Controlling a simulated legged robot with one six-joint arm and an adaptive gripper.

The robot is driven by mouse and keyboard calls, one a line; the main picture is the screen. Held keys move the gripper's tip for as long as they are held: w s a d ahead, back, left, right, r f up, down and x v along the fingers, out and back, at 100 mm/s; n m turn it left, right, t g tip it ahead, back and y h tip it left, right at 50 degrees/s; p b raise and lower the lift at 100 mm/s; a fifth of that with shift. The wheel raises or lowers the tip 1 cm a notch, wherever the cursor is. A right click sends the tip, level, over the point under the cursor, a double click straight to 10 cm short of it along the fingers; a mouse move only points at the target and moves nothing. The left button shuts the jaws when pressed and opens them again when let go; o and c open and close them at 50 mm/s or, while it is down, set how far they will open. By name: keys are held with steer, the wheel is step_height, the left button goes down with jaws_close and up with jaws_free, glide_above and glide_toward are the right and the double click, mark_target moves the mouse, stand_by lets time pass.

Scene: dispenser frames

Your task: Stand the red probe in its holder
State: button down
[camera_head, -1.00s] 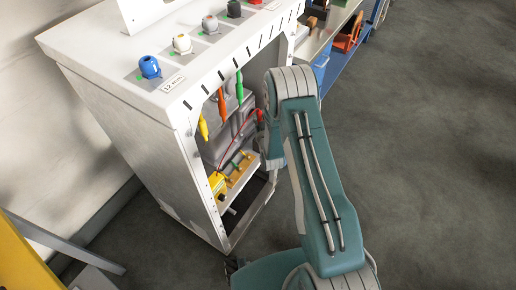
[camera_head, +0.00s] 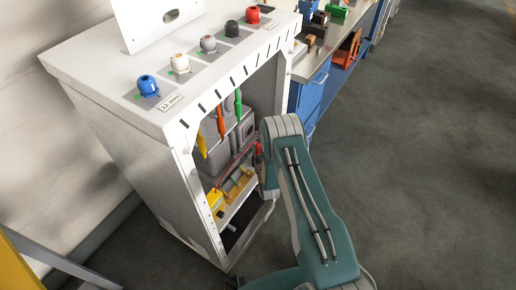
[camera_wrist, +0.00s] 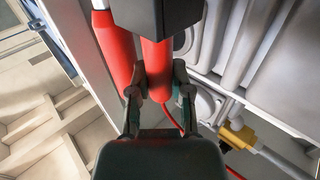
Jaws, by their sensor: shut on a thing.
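The red probe (camera_head: 258,148) shows in the head view at the right of the cabinet opening, partly hidden by my arm. In the wrist view the red probe (camera_wrist: 157,70) is between the fingers of my gripper (camera_wrist: 160,84), which is shut on it. A thin red cable runs from its lower end. A second red cylinder (camera_wrist: 118,50) with a pale band stands to its left in the wrist view; I cannot tell what it is. My gripper is mostly hidden behind my arm in the head view. I cannot tell which part is the red probe's holder.
Yellow (camera_head: 202,144), orange (camera_head: 221,122) and green (camera_head: 238,104) probes hang in the white cabinet (camera_head: 128,150) opening. A yellow device (camera_head: 236,186) sits on a low shelf. Coloured knobs line the top. A blue workbench (camera_head: 312,92) stands behind; floor at right is clear.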

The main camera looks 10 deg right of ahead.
steer(key=c, duration=0.5)
jaws_free()
steer(key=shift+a, duration=0.15)
steer(key=shift+c, duration=0.2)
steer(key=shift+s, duration=0.15)
steer(key=s, duration=1.2)
steer(key=w+r+g, duration=0.3)
steer(key=w+r, duration=0.5)
steer(key=r, duration=0.5)
steer(key=s+r+g, duration=0.2)
steer(key=r, duration=0.5)
steer(key=s+r+g, duration=0.1)
steer(key=s+r, duration=0.1)
steer(key=r, duration=0.6)
steer(key=s+r+g, duration=0.3)
steer(key=s+r, duration=0.8)
steer(key=s, duration=0.2)
steer(key=s+r+g, duration=0.3)
steer(key=s, duration=1.5)
steer(key=shift+r, duration=0.15)
